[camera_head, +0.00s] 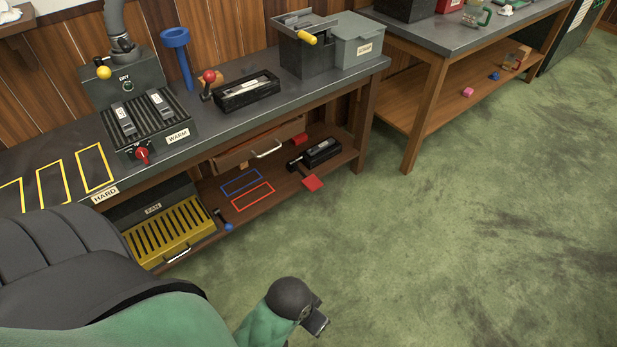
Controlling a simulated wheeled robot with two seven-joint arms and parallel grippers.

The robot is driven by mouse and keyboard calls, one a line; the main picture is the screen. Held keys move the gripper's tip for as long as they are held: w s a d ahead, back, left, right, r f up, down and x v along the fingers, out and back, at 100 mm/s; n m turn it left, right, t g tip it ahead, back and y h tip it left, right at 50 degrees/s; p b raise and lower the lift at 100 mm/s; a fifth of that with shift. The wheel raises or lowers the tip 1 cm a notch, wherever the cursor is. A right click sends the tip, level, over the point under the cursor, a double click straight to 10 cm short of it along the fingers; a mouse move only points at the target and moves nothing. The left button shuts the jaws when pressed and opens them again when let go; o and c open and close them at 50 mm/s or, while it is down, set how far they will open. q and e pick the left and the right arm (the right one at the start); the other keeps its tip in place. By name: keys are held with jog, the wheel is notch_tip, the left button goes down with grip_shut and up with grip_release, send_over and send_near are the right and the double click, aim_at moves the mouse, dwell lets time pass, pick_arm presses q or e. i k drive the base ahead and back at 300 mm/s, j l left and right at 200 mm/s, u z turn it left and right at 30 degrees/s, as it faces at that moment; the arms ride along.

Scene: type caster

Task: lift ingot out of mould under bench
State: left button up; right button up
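A black mould (315,155) lies on the lower shelf under the bench, near its right end, with a pale strip along its top. Red blocks stand by it: one (299,139) behind and one (313,183) in front, near the shelf edge. Whether an ingot is inside is too small to tell. A similar black mould (247,91) with a silvery bar-like top stands on the bench. Parts of my own body fill the lower left, and a dark joint of mine shows at the bottom centre, well in front of the shelf. No gripper fingers can be made out.
Blue and red outlined rectangles (252,197) mark the lower shelf left of the mould. A yellow-slatted unit (173,232) labelled FAN and a wooden drawer (256,149) are under the bench. A bench leg (364,130) stands right of the mould. The green floor (460,220) is clear.

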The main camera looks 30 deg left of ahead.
aim_at(317, 148)
jog(key=u, duration=0.25)
jog(key=i+l+u, duration=0.8)
jog(key=i+l, duration=0.15)
